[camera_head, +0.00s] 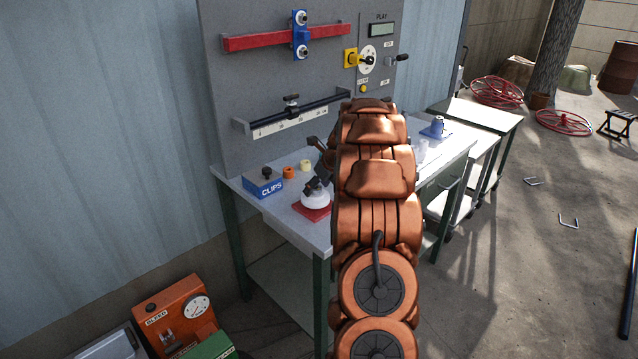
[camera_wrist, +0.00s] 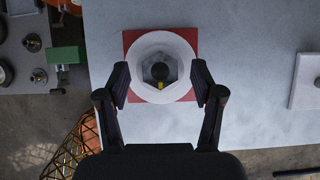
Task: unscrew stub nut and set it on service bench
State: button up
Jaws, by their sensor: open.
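A white round fixture (camera_wrist: 138,66) sits on a red square pad (camera_wrist: 130,42) on the grey bench (camera_wrist: 250,75). A grey hex nut (camera_wrist: 149,73) with a dark centre and a yellow mark at its lower edge shows inside the white ring. My gripper (camera_wrist: 162,80) is open and empty, one dark finger on each side of the white fixture. I cannot tell whether the fingers touch it or how high they are. In the head view my gripper (camera_head: 318,182) is just above the white fixture (camera_head: 316,197), and the nut is hidden.
A blue CLIPS box (camera_head: 263,184) and orange and cream rings (camera_head: 289,172) stand left of the fixture. An upright grey panel (camera_head: 270,75) with a red rail closes off the back. A blue-based part (camera_head: 433,132) is at the right end. Bare bench lies right of the pad.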

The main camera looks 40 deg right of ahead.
jog(key=c, duration=1.2)
jog(key=n+y, duration=0.1)
jog(key=n, duration=0.1)
jog(key=n+y, duration=0.1)
jog(key=shift+d+n, duration=0.2)
jog(key=shift+n, duration=0.2)
jog(key=n+g+y+p, duration=0.1)
jog(key=n, duration=0.2)
jog(key=shift+w+d+r, duration=0.1)
jog(key=shift+d, duration=0.05)
jog(key=shift+w+d+n+g+y+p, duration=0.1)
jog(key=shift+n+g+y+p, duration=0.75)
jog(key=shift+n+p, duration=0.85)
jog(key=shift+n, duration=0.3)
jog(key=o, duration=0.9)
